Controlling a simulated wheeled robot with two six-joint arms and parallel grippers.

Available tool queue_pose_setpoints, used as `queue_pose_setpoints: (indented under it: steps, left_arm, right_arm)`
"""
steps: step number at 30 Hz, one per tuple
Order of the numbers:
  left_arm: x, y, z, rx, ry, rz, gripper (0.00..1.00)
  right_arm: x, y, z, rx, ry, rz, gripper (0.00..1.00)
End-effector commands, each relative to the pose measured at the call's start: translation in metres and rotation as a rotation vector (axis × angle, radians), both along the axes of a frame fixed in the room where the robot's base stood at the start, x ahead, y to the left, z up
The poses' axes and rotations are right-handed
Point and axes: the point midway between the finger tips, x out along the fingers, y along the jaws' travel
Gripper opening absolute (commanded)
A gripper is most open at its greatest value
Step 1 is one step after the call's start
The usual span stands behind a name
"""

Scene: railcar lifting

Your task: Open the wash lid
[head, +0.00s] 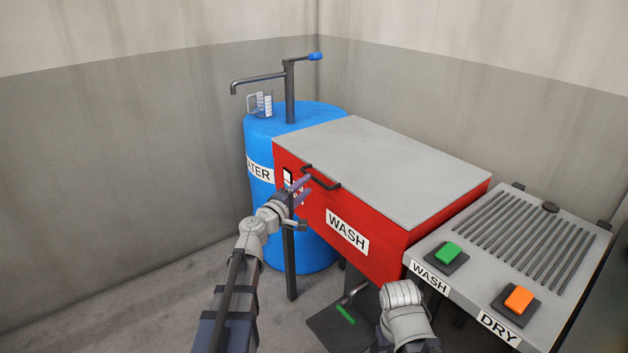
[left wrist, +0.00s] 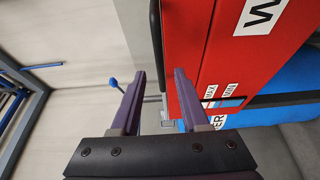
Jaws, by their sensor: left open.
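The red wash box (head: 380,240) has a flat grey lid (head: 400,170), which is shut. A black bar handle (head: 322,179) sits at the lid's front left edge. My left gripper (head: 306,188) is open and empty at the front of the box, close to the handle's left end. In the left wrist view its two fingers (left wrist: 160,73) point toward the box's upper edge.
A blue water barrel (head: 305,245) with a tap (head: 290,90) and a clear measuring jug (head: 262,103) stands behind left. A grey panel with a green button (head: 447,253) and an orange button (head: 518,299) is right. Open floor lies left.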

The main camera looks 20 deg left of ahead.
Motion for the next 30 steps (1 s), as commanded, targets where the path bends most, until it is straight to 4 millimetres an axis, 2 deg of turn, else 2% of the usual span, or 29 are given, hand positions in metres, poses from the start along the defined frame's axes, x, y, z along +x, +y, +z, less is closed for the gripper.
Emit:
queue_pose_setpoints:
  steps: [3,9,19,30]
  left_arm:
    - [0.022,-0.005,0.000,0.000,0.000,-0.001,0.45]
    - [0.049,-0.012,0.000,0.001,0.000,-0.001,0.45]
    - [0.054,-0.015,0.000,0.001,0.000,0.000,0.45]
    - [0.054,-0.015,0.000,0.001,0.001,0.000,0.04]
  right_arm:
    - [0.000,0.000,0.000,0.000,0.000,0.000,0.50]
    - [0.000,0.000,0.000,0.000,0.000,0.000,0.50]
    - [0.000,0.000,0.000,0.000,0.000,0.000,0.50]
    - [0.000,0.000,0.000,0.000,0.000,0.000,0.50]
